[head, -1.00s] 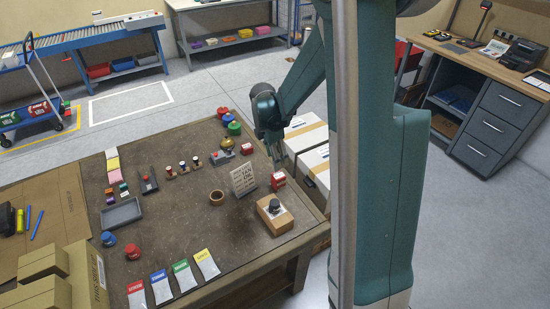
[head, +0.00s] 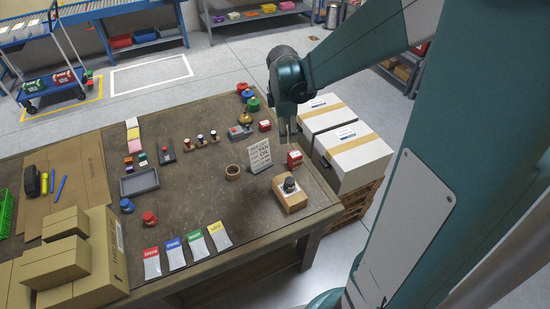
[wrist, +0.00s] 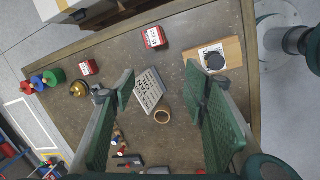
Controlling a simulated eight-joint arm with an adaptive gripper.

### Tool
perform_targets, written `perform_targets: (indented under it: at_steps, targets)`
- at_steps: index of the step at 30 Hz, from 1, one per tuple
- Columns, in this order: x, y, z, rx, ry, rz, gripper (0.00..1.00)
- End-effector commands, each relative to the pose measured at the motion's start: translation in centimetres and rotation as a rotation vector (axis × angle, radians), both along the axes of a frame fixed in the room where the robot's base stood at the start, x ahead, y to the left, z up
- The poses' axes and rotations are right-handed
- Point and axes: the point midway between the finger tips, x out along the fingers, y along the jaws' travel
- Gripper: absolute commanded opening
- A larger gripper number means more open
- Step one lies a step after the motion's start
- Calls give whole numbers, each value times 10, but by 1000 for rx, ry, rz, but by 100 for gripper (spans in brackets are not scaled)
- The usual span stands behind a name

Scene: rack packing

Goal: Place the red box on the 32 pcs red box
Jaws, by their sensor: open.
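Two small red boxes with white labels stand on the brown worktable (head: 190,200). One red box (head: 294,158) is near the right edge, beside the lettered sign; it also shows at the top of the wrist view (wrist: 153,37). The other red box (head: 265,126) is farther back, and in the wrist view (wrist: 88,68) it is at upper left. The label print is too small to tell which reads 32 pcs. My gripper (wrist: 160,75) is open and empty above the table, its fingers spread either side of the sign in the wrist view. In the head view its fingers (head: 285,136) hang near both boxes.
A lettered sign (head: 259,155), a brown ring (head: 233,172) and a wooden block with a dark knob (head: 290,195) stand close by. Colored round containers (head: 248,96) sit at the back corner. White cartons (head: 350,150) stand beyond the right edge. The table's middle is mostly clear.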

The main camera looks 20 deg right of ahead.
Motion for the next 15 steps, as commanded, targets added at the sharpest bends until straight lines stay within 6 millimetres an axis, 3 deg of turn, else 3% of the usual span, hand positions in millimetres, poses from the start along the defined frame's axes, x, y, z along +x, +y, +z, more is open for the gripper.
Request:
perform_targets:
  at_steps: [15]
  targets:
    - [-52,46,63,84,-167,-295,45]
